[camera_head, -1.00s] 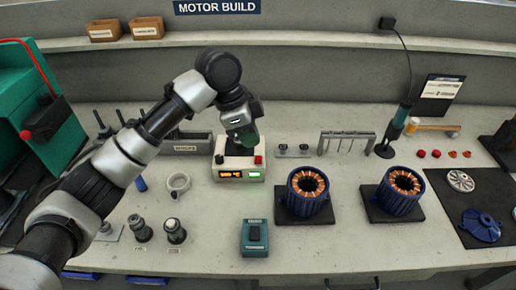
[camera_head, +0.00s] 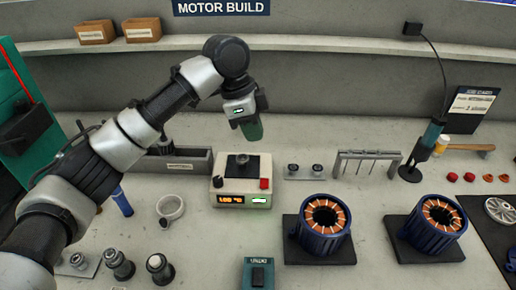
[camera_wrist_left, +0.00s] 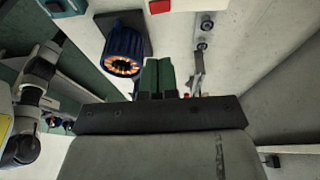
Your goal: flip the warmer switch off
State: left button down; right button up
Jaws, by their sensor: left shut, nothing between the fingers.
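The warmer (camera_head: 228,185) is a cream box near the middle of the bench in the head view. A dark plate with a small metal ring is on its top, and a red block (camera_head: 264,184) sits at its right front edge. Its front has a lit amber display (camera_head: 231,199) and a green-lit patch (camera_head: 260,200). Which part is the switch is not clear. My left gripper (camera_head: 254,132) is shut and empty, above and behind the warmer, apart from it. Its green fingers also show in the left wrist view (camera_wrist_left: 159,76). My right gripper is not in view.
Two blue stators (camera_head: 324,236) (camera_head: 434,226) on dark pads stand to the right. A teal device (camera_head: 259,272) lies at the front. A metal ring clamp (camera_head: 170,209) lies left of the warmer. A wire rack (camera_head: 366,165) and a soldering-type tool (camera_head: 424,150) stand behind right.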

aim_at(267, 184)
pick_arm(q)
jog(key=x, duration=1.1)
jog(key=shift+s+a+f, duration=0.15)
jog(key=shift+a+f, duration=0.05)
jog(key=shift+a, duration=0.15)
jog(key=shift+s+f, duration=0.15)
jog(key=shift+f, duration=0.6)
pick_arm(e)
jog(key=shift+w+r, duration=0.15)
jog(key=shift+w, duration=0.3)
